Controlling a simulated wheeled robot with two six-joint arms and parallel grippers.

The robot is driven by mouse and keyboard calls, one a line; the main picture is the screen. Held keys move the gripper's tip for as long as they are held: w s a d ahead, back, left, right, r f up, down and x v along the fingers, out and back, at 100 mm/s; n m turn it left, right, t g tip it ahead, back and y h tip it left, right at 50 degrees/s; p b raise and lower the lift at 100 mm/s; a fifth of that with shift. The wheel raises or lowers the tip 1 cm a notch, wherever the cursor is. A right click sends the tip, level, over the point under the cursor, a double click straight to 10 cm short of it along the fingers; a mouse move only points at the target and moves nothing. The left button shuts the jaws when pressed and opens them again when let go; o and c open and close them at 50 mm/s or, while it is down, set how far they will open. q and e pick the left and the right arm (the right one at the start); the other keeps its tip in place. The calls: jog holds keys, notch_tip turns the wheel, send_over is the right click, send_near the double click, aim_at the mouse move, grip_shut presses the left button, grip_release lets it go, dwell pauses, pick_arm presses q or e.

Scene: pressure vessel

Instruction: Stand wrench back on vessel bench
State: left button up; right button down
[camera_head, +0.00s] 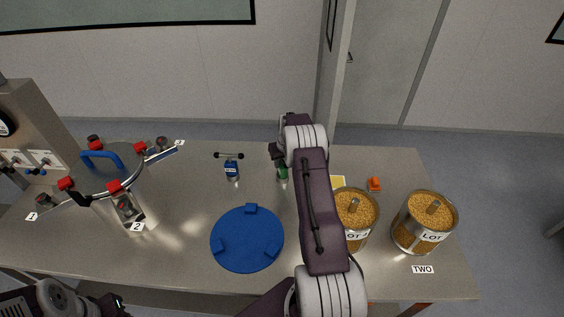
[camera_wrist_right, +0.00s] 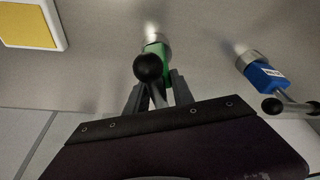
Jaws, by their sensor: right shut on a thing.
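My right gripper (camera_wrist_right: 155,92) is shut on the green wrench (camera_wrist_right: 156,50), which has a black ball on its bar and a metal socket end. In the head view the green wrench (camera_head: 283,174) shows beside my right gripper (camera_head: 277,155), partly hidden by my arm. Its socket end is at or near the bench top (camera_head: 190,240); I cannot tell whether it touches. A blue wrench (camera_head: 232,168) with a black-balled crossbar stands upright on the bench to its left, and also shows in the right wrist view (camera_wrist_right: 262,75). Part of my left arm shows at bottom left; its jaws are unclear.
The vessel (camera_head: 125,205) with red knobs and a blue handle stands at left. A blue round lid (camera_head: 247,239) lies mid-bench. Two grain-filled containers (camera_head: 357,212) (camera_head: 424,222) and an orange item (camera_head: 374,184) are at right. A yellow pad (camera_wrist_right: 30,25) lies near the green wrench.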

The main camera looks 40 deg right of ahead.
jog(key=c, duration=1.1)
grip_release()
jog(key=shift+s+r, duration=0.1)
jog(key=shift+r, duration=0.4)
jog(key=b+v, duration=0.1)
jog(key=v, duration=1)
jog(key=shift+s+a+r, duration=0.1)
jog(key=shift+s+a, duration=0.05)
jog(key=shift+a, duration=0.05)
jog(key=s+a+n+g, duration=0.1)
jog(key=s+a, duration=0.3)
jog(key=a, duration=0.5)
jog(key=s+a+n, duration=0.1)
jog(key=s+a, duration=0.3)
jog(key=a, duration=0.5)
jog(key=shift+n+g+y, duration=0.5)
jog(key=shift+n+y, duration=0.1)
jog(key=shift+n, duration=0.1)
jog(key=s+a, duration=0.3)
jog(key=s, duration=0.2)
jog(key=s+a+f, duration=0.1)
jog(key=s+a, duration=0.2)
jog(key=s, duration=0.2)
jog(key=s+a+f, duration=0.1)
jog(key=s+a, duration=0.2)
jog(key=s, duration=0.2)
jog(key=shift+s+a, duration=0.25)
jog(key=shift+s, duration=0.1)
